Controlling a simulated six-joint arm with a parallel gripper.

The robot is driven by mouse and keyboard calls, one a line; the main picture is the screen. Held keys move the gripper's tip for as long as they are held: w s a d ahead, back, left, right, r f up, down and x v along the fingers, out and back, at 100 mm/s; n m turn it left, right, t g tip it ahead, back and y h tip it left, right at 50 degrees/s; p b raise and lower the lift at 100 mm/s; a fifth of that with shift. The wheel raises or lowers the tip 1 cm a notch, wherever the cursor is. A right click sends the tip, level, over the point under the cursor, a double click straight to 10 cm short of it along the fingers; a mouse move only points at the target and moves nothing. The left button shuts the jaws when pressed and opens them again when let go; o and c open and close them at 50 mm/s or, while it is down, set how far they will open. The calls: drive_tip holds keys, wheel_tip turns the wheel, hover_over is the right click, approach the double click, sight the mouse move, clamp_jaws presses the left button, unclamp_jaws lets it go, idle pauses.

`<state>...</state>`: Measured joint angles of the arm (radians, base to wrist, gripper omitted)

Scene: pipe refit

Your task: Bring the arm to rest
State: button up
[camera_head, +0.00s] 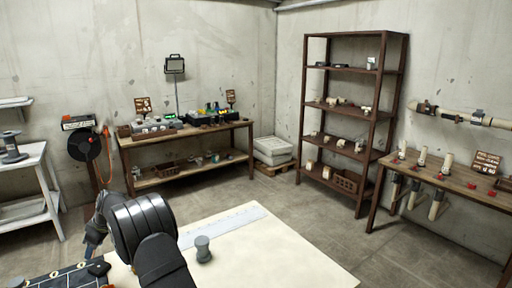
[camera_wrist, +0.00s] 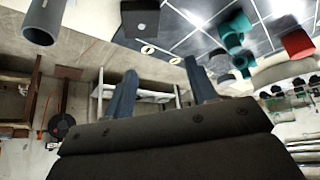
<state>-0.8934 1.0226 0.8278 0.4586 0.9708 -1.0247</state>
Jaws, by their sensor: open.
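My arm (camera_head: 142,226) reaches up over the near left of the cream tabletop (camera_head: 285,262) in the head view. My gripper (camera_head: 97,232) hangs at its left end, small and partly hidden by the arm. In the wrist view the two blue-grey fingers of my gripper (camera_wrist: 160,88) stand apart with nothing between them. They are clear of the things around them.
A grey cylindrical fitting (camera_head: 203,249) stands on the tabletop near a pale ruler strip (camera_head: 222,226). A dark gridded mat (camera_head: 62,277) lies at the lower left. The wrist view shows teal fittings (camera_wrist: 235,38) and a red fitting (camera_wrist: 298,44) there. Shelves (camera_head: 345,105) stand behind.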

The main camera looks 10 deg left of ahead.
drive_tip(key=s+a+f+m, duration=0.1)
drive_tip(key=s+a+f, duration=0.1)
drive_tip(key=a, duration=0.6)
drive_tip(key=shift+a+f+m+t, duration=0.3)
drive_tip(key=shift+f+t, duration=0.1)
drive_tip(key=shift+f, duration=0.15)
drive_tip(key=shift+o, duration=0.5)
